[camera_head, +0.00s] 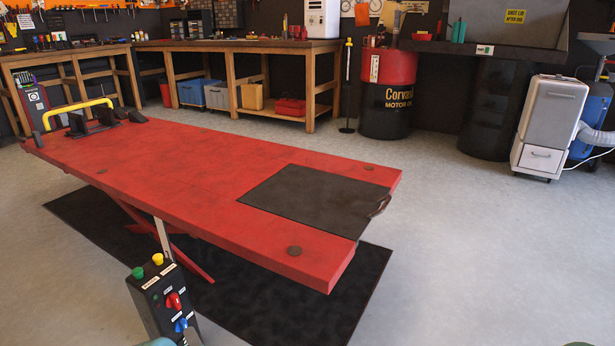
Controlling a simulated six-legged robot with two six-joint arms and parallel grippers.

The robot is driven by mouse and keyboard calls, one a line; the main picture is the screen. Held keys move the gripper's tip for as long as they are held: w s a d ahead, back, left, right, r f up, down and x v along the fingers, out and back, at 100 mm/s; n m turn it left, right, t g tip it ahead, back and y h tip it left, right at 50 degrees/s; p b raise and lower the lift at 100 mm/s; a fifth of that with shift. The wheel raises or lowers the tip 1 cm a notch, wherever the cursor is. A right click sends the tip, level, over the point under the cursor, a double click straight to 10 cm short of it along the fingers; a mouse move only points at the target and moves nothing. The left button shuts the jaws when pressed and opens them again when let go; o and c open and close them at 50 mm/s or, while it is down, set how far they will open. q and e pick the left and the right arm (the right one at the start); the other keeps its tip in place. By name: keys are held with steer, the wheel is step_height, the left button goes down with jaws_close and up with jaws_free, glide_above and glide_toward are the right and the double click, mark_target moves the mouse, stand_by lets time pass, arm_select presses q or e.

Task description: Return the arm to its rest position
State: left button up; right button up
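The red motorcycle lift (190,160) stands raised on crossed red legs in the middle of the view. Its control box (152,300) is black, at the lower left in front of the lift. It carries a green button (137,272), a yellow button (157,258), a red knob (173,300) and a blue knob (181,325). Neither of my grippers shows. Only small rounded greenish bits, which may be parts of my arms, cut into the bottom edge near the control box and at the far right. I cannot tell whether anything touches the control box.
A black mat (340,290) lies under the lift. Wooden workbenches (230,44) line the back wall. A red oil drum (386,95), a dark drum (495,105) and a white-grey cabinet machine (548,125) stand behind and to the right. The grey floor at the right (480,240) is clear.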

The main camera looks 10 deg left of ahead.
arm_select(q)
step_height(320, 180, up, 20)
steer(key=p, duration=1.5)
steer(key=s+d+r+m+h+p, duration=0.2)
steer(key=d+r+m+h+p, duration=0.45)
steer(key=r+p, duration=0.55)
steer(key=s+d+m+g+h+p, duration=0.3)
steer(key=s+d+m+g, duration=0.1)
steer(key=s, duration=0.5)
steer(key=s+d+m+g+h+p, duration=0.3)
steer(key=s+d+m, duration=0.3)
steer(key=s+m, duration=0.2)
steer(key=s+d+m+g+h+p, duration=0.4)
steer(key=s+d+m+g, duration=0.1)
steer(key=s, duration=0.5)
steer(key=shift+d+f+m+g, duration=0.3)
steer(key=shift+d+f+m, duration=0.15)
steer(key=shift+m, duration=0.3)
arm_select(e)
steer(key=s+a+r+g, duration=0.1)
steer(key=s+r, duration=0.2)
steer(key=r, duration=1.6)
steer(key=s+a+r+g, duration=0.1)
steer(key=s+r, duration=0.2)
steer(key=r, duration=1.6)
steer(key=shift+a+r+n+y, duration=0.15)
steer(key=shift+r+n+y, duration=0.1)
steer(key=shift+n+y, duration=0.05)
